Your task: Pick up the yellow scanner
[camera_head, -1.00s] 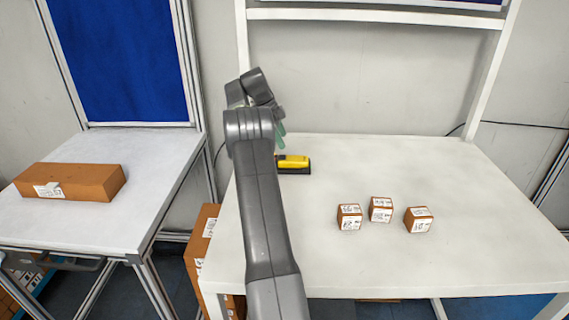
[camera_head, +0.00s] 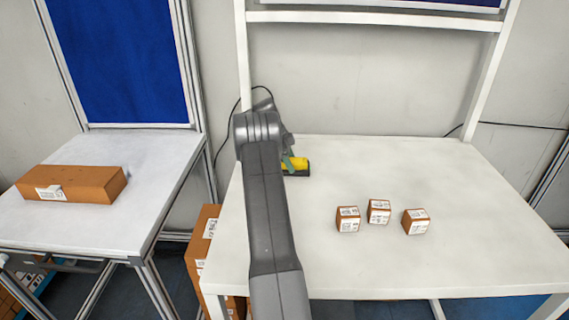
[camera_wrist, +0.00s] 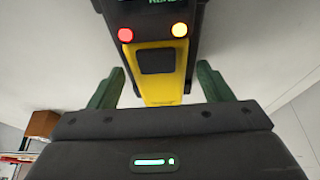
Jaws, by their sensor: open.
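The yellow scanner (camera_head: 299,164) with black parts lies near the far left of the white table (camera_head: 440,262); my arm hides part of it in the head view. In the wrist view the scanner (camera_wrist: 160,70) shows a yellow body with a dark square pad, and one red and one orange light. My gripper (camera_wrist: 154,82) is open. Its two green fingers stand on either side of the yellow body, with a gap visible on each side. In the head view my gripper (camera_head: 289,162) is low at the scanner, partly hidden by my arm.
Several small things share the place: three small brown boxes with white labels, one of them here (camera_head: 347,219), stand mid-table. A long brown box (camera_head: 95,184) lies on the left table (camera_head: 150,215). The right part of the white table is clear.

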